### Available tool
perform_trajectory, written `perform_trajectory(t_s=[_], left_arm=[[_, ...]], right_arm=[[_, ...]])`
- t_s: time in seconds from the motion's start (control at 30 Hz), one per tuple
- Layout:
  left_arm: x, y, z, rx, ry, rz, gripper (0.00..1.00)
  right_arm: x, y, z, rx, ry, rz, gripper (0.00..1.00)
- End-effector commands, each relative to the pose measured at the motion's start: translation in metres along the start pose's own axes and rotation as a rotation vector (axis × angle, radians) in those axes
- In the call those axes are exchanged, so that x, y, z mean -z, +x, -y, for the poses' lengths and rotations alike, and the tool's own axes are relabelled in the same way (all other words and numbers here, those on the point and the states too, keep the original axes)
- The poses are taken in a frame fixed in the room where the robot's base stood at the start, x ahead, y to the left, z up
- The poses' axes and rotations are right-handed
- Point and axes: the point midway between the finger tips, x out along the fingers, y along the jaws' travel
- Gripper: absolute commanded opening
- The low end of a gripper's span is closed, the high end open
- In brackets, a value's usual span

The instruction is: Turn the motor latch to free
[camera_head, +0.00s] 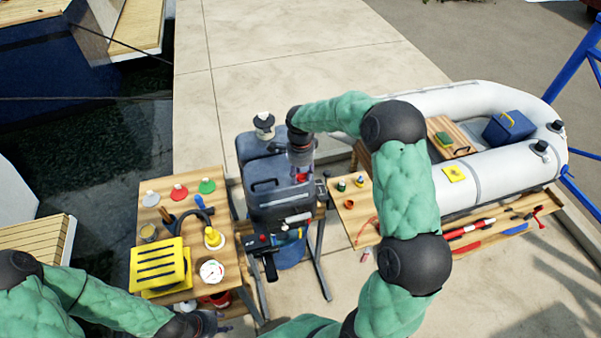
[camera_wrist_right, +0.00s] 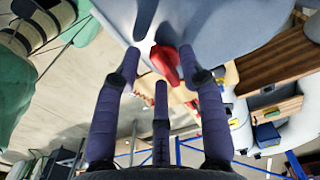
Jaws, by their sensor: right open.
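The outboard motor (camera_head: 275,190) is a dark grey unit clamped on a stand in the middle of the head view. A small red latch (camera_head: 302,177) shows on its right side, just below my right gripper (camera_head: 301,160). In the right wrist view the red latch (camera_wrist_right: 168,64) sits against the grey motor housing (camera_wrist_right: 225,40), in front of the fingers. My right gripper (camera_wrist_right: 160,68) is open, with its fingers spread around the latch's line; I cannot tell whether they touch it. My left gripper (camera_head: 200,324) is low at the left, and its fingers are unclear.
A wooden table (camera_head: 222,262) left of the motor holds a yellow slotted box (camera_head: 160,265), a gauge (camera_head: 211,272) and several coloured caps. A small side table (camera_head: 355,205) and a white inflatable boat (camera_head: 500,165) stand at the right. Open concrete lies behind the motor.

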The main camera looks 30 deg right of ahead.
Motion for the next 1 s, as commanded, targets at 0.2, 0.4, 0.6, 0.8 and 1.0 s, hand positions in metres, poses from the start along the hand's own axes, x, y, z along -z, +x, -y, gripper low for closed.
perform_trajectory(t_s=[0.2, 0.4, 0.6, 0.8, 1.0], left_arm=[[0.0000, 0.0000, 0.0000, 0.000, 0.000, 0.000, 0.40], [0.0000, 0.0000, 0.0000, 0.000, 0.000, 0.000, 0.40], [0.0001, 0.0007, 0.0002, 0.000, 0.000, 0.000, 0.40], [0.0001, 0.0021, 0.0007, 0.000, 0.000, 0.000, 0.40], [0.0002, 0.0033, 0.0012, 0.000, 0.000, 0.000, 0.40]], right_arm=[[-0.0001, -0.0003, 0.0001, 0.000, 0.000, 0.000, 0.00], [-0.0001, -0.0004, 0.0001, 0.000, -0.003, 0.000, 0.00], [0.0001, -0.0005, 0.0000, 0.001, -0.046, 0.000, 0.00], [0.0007, -0.0005, -0.0004, 0.001, -0.161, 0.000, 0.00], [0.0016, -0.0005, -0.0011, 0.001, -0.335, 0.000, 0.00]])
